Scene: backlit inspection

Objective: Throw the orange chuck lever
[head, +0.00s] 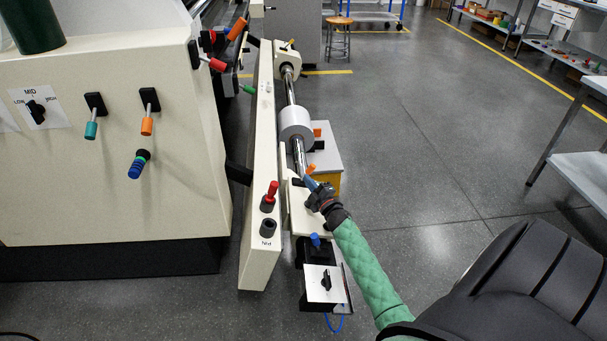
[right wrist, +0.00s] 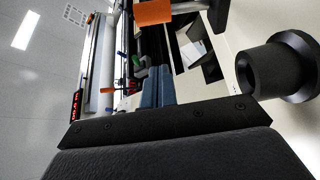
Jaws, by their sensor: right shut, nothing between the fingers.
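A small orange lever handle (head: 311,169) stands by the near end of the steel shaft (head: 299,155) that carries a white roll (head: 296,124). My right gripper (head: 310,184) is right beside this handle, with its blue fingers shut and empty. My left gripper is not in view.
A second orange handle (head: 317,132) is farther along the shaft. A cream rail with a red pin (head: 271,190) runs left of my right gripper. A blue-knobbed lever (head: 315,240) is below it. A black cylindrical part (right wrist: 275,70) is close on the right. Open floor lies to the right.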

